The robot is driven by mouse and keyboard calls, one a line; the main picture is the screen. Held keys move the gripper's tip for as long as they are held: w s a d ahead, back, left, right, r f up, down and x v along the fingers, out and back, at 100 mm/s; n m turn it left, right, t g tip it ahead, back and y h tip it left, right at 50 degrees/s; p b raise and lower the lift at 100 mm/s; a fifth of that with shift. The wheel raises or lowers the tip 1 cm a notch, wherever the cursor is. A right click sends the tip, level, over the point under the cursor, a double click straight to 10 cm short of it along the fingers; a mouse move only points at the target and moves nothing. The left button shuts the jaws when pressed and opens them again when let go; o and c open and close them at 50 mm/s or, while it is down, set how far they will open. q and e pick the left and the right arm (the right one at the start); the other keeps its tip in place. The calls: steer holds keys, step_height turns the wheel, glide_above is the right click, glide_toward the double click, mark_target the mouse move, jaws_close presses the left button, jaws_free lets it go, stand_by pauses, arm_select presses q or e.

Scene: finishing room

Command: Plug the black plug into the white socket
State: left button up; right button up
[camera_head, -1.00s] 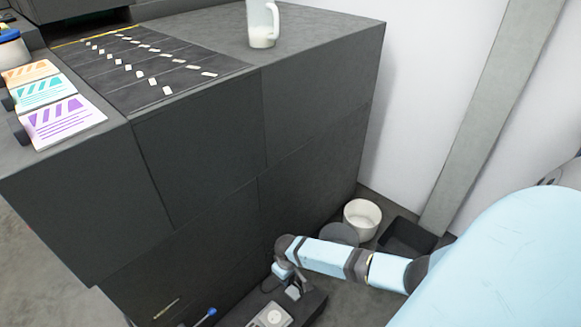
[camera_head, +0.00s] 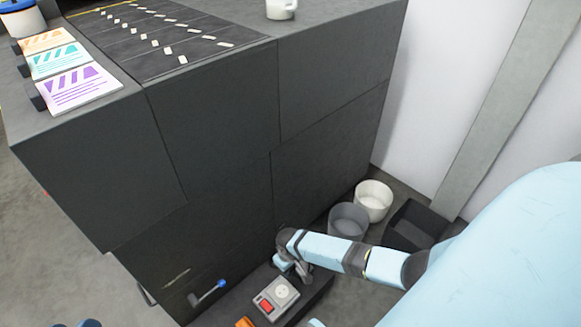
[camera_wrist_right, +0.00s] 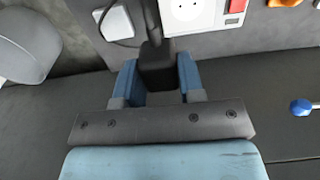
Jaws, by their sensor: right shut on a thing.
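The black plug (camera_wrist_right: 157,66) is between the blue fingers of my right gripper (camera_wrist_right: 157,82), which is shut on it. A dark cord runs up from near it in the right wrist view. The white socket (camera_wrist_right: 187,12) has a round face and lies just beyond the plug, apart from it in that view. In the head view the socket (camera_head: 284,289) is on a low dark ledge at the foot of the cabinet. My right gripper (camera_head: 290,266) is beside it there, and its plug is hard to make out. My left gripper is not clearly in view.
Near the socket are a red switch (camera_wrist_right: 237,7), an orange thing (camera_wrist_right: 285,2), a white block (camera_wrist_right: 116,22) and a blue-knobbed lever (camera_head: 208,290). A grey bucket (camera_head: 348,218), white bucket (camera_head: 374,197) and black tray (camera_head: 402,238) stand beyond my right arm. The dark cabinet (camera_head: 230,130) rises behind.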

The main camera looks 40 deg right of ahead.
stand_by(0.4)
steer(key=shift+s+a+f+b, duration=0.25)
steer(key=shift+a+f+b, duration=0.15)
steer(key=shift+a+f, duration=0.65)
steer(key=shift+s+a+f+b, duration=0.25)
steer(key=shift+a+f+b, duration=0.1)
steer(key=shift+a+f, duration=0.6)
steer(key=shift+a+r, duration=0.1)
steer(key=shift+r, duration=0.05)
steer(key=b, duration=0.4)
glide_above(282, 291)
steer(key=shift+f, duration=2.45)
steer(key=shift+f, duration=0.7)
steer(key=o, duration=0.4)
